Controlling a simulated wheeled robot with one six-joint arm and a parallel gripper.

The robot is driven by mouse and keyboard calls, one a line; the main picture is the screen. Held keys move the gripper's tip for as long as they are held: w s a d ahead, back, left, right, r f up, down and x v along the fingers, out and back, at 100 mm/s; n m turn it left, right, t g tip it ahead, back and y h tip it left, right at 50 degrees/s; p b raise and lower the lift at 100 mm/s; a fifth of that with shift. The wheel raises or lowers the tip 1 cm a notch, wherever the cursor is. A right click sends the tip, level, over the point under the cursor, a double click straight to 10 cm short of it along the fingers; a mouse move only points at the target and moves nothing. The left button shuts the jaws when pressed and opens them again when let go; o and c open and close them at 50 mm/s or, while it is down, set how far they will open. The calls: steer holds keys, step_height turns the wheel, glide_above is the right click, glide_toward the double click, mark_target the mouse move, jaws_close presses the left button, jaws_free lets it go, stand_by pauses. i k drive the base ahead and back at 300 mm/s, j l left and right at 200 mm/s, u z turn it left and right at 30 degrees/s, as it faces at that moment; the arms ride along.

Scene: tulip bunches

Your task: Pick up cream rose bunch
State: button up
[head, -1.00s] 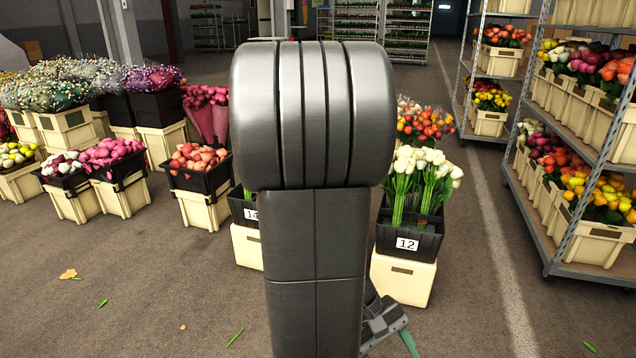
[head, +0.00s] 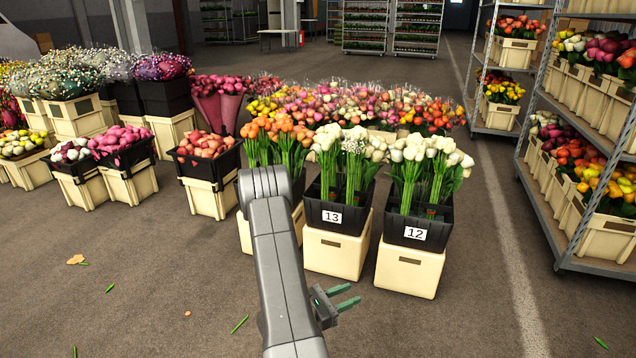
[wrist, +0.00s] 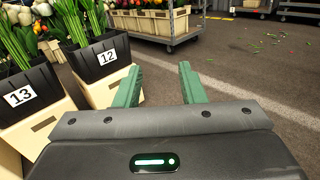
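White to cream flower bunches (head: 430,160) with green stems stand in the black bin numbered 12 (head: 440,234). More white and cream bunches (head: 345,145) stand in the black bin numbered 13 (head: 353,217). I cannot tell which bunch is the cream rose one. My gripper (head: 343,297) is low in front of bins 13 and 12, apart from the flowers. In the wrist view its green fingers (wrist: 160,85) are spread, with nothing between them. That view shows bins 13 (wrist: 20,97) and 12 (wrist: 107,58) to the left, with stems but hardly any heads.
Orange bunches (head: 280,135) stand left of bin 13, their bin partly behind my arm. Colourful bunches fill the row behind. A wheeled rack (head: 600,165) with crates stands at right. The floor in front is open, with scattered leaves.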

mark_target(325, 140)
steer(key=i+l+u, duration=0.15)
steer(key=i+u, duration=0.25)
steer(key=i+l+u, duration=0.15)
steer(key=u, duration=0.3)
steer(key=i+l, duration=0.25)
steer(key=i+l+u, duration=0.1)
steer(key=l, duration=0.4)
steer(key=i+l, duration=0.35)
steer(key=i+l+u, duration=0.1)
steer(key=l, duration=0.3)
steer(key=i+l, duration=0.3)
steer(key=l+u, duration=0.05)
steer(key=l, duration=0.05)
